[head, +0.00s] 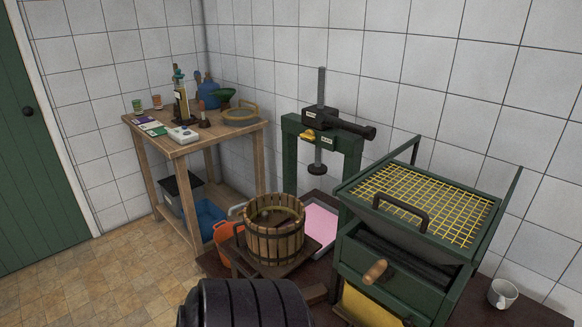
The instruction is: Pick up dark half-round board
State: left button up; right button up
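I cannot make out a dark half-round board for certain. A slatted wooden press basket (275,243) stands on a square wooden base (302,259) in front of the green press. Brown pieces show inside its rim, but they are too small to identify. Neither of my grippers is in view.
The green press frame (293,150) has a dark screw head above. A green machine with a yellow grid (432,203) and a white mug (502,294) stand right. A pink-filled tray (318,225) is behind the basket. A cluttered wooden table (190,149) stands left; floor is free front left.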

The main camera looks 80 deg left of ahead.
aim_at(267, 221)
jog(key=j+u, duration=0.1)
jog(key=u, duration=2.45)
